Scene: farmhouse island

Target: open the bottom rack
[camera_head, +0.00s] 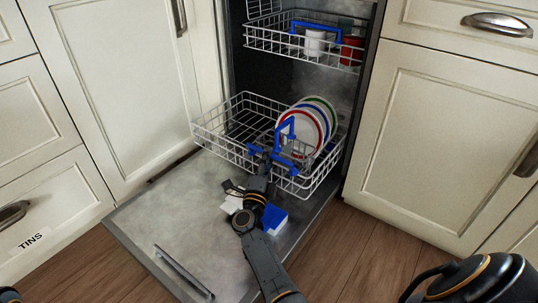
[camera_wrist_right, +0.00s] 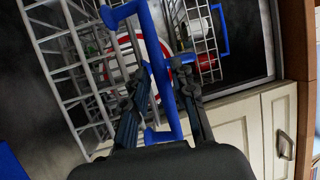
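The bottom rack (camera_head: 222,140) is a white wire basket, drawn partly out of the dishwasher over its lowered door. Plates with coloured rims (camera_head: 308,125) stand in its right part. A blue handle (camera_head: 286,128) is at the rack's front; it also shows in the right wrist view (camera_wrist_right: 158,62). My right gripper (camera_head: 262,160) is at this handle. In the wrist view its two fingers (camera_wrist_right: 163,82) are apart, with the handle's bar between them and gaps visible at the sides. Contact is not clear.
The dishwasher door (camera_head: 165,215) lies open and low. A blue and white object (camera_head: 272,216) shows beside my right arm above the door. The upper rack (camera_head: 270,38) holds a white cup (camera_head: 314,42) and a red one (camera_head: 352,48). Cabinets (camera_head: 450,140) flank both sides.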

